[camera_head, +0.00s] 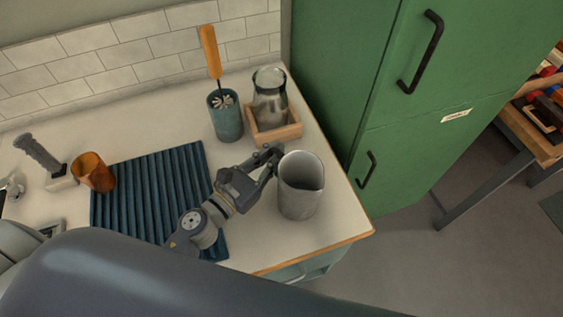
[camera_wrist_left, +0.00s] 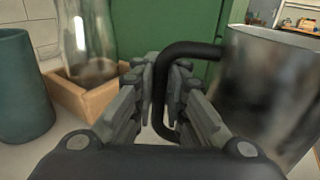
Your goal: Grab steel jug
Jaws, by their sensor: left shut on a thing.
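The steel jug (camera_head: 301,187) stands upright near the right front corner of the counter. In the left wrist view the jug (camera_wrist_left: 268,90) fills the right side, and its black handle (camera_wrist_left: 165,75) runs between my fingers. My left gripper (camera_head: 272,158) is at the jug's left side, shut on the handle. In the left wrist view the two fingers of my left gripper (camera_wrist_left: 163,90) press on the handle from both sides. The lower part of the handle is partly hidden by the fingers. My right gripper is not in view.
A glass carafe (camera_head: 269,95) stands in a wooden box (camera_head: 276,133) behind the jug. A teal cup (camera_head: 226,120) with an orange-handled brush (camera_head: 210,52) is beside it. A blue ribbed mat (camera_head: 150,190) and an amber cup (camera_head: 93,172) lie left. Green cabinets (camera_head: 420,150) stand right.

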